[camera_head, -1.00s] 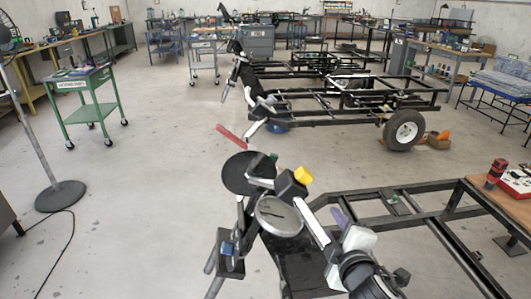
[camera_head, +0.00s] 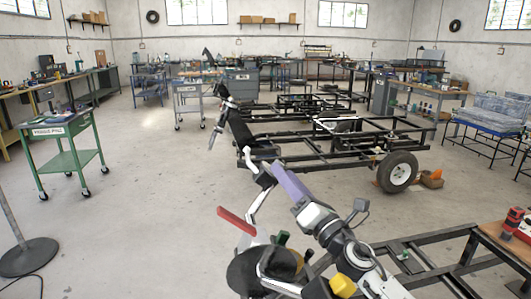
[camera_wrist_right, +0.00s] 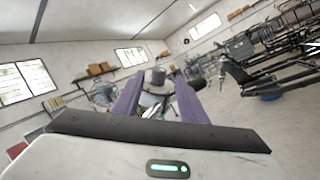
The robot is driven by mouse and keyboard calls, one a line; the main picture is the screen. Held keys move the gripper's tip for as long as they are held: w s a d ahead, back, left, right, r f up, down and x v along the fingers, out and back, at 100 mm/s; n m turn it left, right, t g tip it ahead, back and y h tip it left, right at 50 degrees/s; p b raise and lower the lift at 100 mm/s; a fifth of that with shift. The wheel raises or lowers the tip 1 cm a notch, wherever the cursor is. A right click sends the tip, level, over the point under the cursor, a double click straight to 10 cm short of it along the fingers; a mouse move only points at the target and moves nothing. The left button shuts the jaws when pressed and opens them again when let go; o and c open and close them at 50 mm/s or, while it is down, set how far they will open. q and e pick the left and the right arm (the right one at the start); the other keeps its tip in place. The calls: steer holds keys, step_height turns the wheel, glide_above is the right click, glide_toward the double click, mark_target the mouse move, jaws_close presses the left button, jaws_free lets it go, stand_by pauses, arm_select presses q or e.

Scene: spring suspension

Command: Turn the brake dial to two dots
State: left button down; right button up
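My right gripper (camera_head: 290,185) has purple fingers on a white body and reaches up and left above the handlebar area. In the right wrist view its two fingers (camera_wrist_right: 158,100) stand apart. Grey and dark shapes show between and beyond them, too unclear to name, and nothing is clearly gripped. Below it are the near vehicle's parts: a black round disc (camera_head: 247,272), a yellow block (camera_head: 343,286) and a red bar (camera_head: 237,220). I cannot make out the brake dial or its dots; the lower part of the vehicle is cut off by the frame. My left gripper is not in view.
A black frame (camera_head: 440,240) extends right to a wooden bench (camera_head: 505,248) with a red tool. A similar wheeled frame (camera_head: 345,145) stands behind. A green trolley (camera_head: 62,160) is at left, near a floor stand base (camera_head: 28,257). The floor at centre left is clear.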

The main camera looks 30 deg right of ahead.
mark_target(281, 164)
steer(key=p+x, duration=0.1)
steer(key=x, duration=0.7)
steer(key=shift+w+a+r, duration=0.1)
steer(key=shift+w+r, duration=0.05)
jaws_close()
steer(key=shift+m+g+h, duration=0.3)
steer(key=shift+m+h, duration=0.1)
steer(key=shift+h, duration=0.3)
steer(key=shift+d+f+m+g+h, duration=0.2)
steer(key=shift+m+g+h, duration=0.25)
steer(key=shift+h, duration=0.25)
steer(key=shift+d+f+m+g+h, duration=0.15)
steer(key=shift+m+g+h, duration=0.2)
steer(key=shift+m+h, duration=0.3)
steer(key=g+h, duration=0.1)
steer(key=m+g+h, duration=0.2)
steer(key=shift+d+f+h, duration=0.25)
steer(key=shift+d+f, duration=0.05)
steer(key=shift+s+d+f+m+g+h, duration=0.2)
steer(key=shift+m+g+h, duration=0.4)
steer(key=shift+g, duration=0.4)
steer(key=shift+s+d+f+m+g+h, duration=0.1)
steer(key=shift+d+f+m+g+h, duration=0.15)
steer(key=shift+m+g+h, duration=0.55)
steer(key=shift+s+d+f+m+g+h, duration=0.2)
steer(key=shift+m+g, duration=0.3)
steer(key=shift+g, duration=0.7)
steer(key=shift+d, duration=0.1)
jaws_free()
